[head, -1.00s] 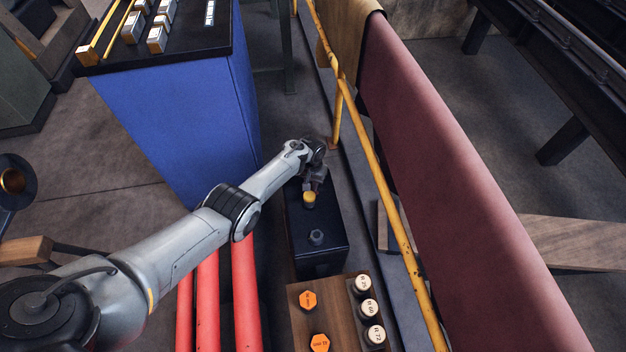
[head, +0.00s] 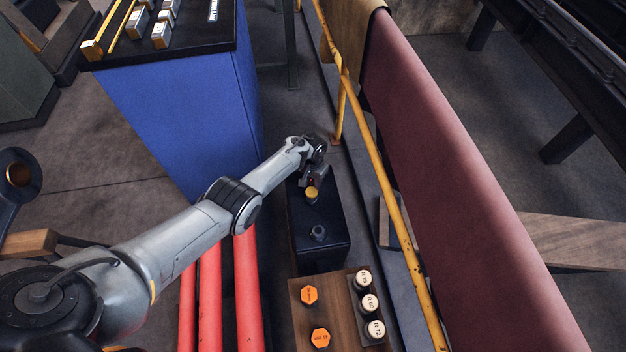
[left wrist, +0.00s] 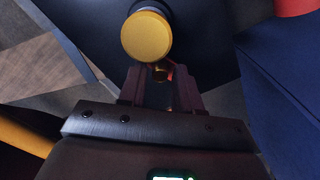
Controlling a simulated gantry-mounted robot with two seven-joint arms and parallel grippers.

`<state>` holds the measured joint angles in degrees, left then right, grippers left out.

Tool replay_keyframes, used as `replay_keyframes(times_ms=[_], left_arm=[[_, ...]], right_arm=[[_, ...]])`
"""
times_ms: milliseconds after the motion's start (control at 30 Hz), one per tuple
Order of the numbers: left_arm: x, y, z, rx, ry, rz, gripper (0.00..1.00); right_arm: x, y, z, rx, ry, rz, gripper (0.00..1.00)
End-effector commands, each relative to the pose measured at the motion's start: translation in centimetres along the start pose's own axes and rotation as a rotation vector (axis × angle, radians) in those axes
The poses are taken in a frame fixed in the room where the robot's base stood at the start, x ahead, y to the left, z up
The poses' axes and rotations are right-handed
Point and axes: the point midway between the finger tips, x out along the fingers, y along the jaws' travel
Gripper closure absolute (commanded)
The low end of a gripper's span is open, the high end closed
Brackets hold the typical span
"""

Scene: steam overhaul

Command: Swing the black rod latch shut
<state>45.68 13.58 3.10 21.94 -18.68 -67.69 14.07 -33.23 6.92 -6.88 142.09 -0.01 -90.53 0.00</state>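My left gripper (head: 315,178) points down over the far end of a black box (head: 321,240), close to a yellow round knob (head: 312,194) on its top. In the left wrist view the yellow knob (left wrist: 146,38) is large, just beyond my fingertips. My left fingers (left wrist: 160,84) stand apart, with a gap between them. A small dark round part with an orange-brown glint (left wrist: 161,72) shows between or just beyond the tips; I cannot tell if they touch it. I cannot make out the black rod latch for certain in either view. My right gripper is not in view.
A wooden panel with orange hexagons and round white-topped buttons (head: 334,307) is nearer. A yellow rail (head: 384,180) runs along the right, a blue cabinet (head: 185,115) stands left, and red pipes (head: 246,290) lie lower left.

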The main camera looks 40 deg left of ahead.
Motion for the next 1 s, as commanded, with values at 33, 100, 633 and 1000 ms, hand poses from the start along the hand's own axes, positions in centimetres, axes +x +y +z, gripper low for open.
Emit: replay_keyframes(times_ms=[33, 100, 633, 1000], left_arm=[[0.0, 0.0, 0.0, 0.000, 0.000, 0.000, 0.58], [0.0, 0.0, 0.0, -0.001, 0.000, 0.000, 0.56], [-2.5, 0.0, 0.0, -0.001, 0.001, 0.000, 0.56], [-8.1, 0.0, 0.0, 0.000, 0.001, 0.000, 0.56]], right_arm=[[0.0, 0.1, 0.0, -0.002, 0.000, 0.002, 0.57], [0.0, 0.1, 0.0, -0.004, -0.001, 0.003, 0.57], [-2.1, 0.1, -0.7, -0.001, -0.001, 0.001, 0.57], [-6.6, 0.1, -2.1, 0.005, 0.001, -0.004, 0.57]])
